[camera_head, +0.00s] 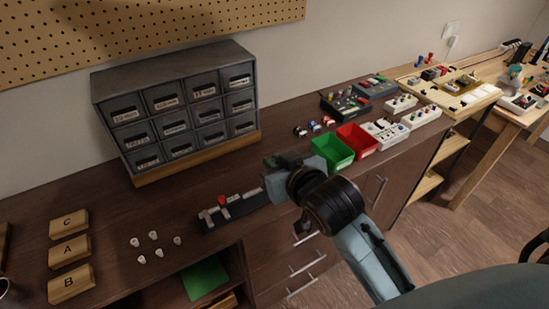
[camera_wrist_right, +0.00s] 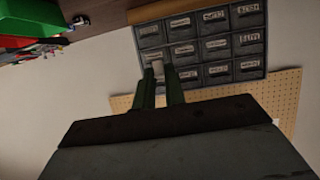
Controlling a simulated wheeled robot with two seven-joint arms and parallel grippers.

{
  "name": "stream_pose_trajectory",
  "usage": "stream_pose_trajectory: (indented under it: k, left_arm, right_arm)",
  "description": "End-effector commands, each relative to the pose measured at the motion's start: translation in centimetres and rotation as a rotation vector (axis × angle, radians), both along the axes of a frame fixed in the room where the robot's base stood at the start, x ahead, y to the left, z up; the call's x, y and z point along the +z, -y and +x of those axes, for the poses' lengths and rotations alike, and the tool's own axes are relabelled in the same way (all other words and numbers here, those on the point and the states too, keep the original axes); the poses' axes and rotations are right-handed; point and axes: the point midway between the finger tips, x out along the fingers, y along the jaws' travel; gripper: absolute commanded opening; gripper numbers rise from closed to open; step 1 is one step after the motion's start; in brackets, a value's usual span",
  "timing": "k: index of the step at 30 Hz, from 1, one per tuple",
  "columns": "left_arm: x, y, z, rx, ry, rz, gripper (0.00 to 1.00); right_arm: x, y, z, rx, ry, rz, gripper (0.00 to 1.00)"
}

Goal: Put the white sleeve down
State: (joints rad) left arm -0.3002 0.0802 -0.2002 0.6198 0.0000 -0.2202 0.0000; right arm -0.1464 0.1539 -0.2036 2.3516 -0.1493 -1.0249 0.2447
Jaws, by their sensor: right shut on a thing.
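My right gripper (camera_head: 283,163) is over the dark wooden worktop, in front of the grey drawer cabinet's right side and left of the green bin. In the right wrist view its two dark green fingers (camera_wrist_right: 161,80) are shut on a small pale piece, which looks like the white sleeve (camera_wrist_right: 158,69). The piece shows between the fingertips, with the cabinet behind it. In the head view I cannot make out the sleeve; the gripper and wrist hide it. Several small white pieces (camera_head: 153,235) stand on the worktop at the front left. My left gripper is not in view.
The drawer cabinet (camera_head: 175,116) stands at the back. A dark strip with small parts (camera_head: 232,207) lies below the gripper. The green bin (camera_head: 333,150) and red bin (camera_head: 358,139) are to the right. Blocks marked C, A and B (camera_head: 70,250) stand at left.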

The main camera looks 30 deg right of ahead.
Motion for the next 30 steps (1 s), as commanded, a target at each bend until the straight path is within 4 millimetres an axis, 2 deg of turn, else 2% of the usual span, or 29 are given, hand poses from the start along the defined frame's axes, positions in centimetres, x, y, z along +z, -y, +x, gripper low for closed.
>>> stream_pose_trajectory:
  k: [6,8,12,18,21,30]
  left_arm:
    - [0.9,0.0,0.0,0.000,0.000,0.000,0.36]
    - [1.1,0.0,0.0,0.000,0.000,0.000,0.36]
    - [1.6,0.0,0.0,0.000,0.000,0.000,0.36]
    - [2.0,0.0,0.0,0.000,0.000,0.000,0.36]
    - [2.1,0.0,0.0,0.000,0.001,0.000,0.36]
    - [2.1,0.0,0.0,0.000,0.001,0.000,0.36]
  right_arm:
    - [-3.1,0.6,1.9,0.183,-0.007,-0.040,0.00]
    - [-4.0,1.3,2.4,0.230,-0.010,-0.041,0.00]
    - [-5.5,4.0,3.4,0.295,-0.015,-0.028,0.00]
    - [-6.1,7.9,4.5,0.312,-0.008,-0.005,0.00]
    - [-6.1,9.0,4.8,0.311,-0.005,0.004,0.00]
    - [-6.1,9.3,4.9,0.310,-0.001,0.009,0.00]
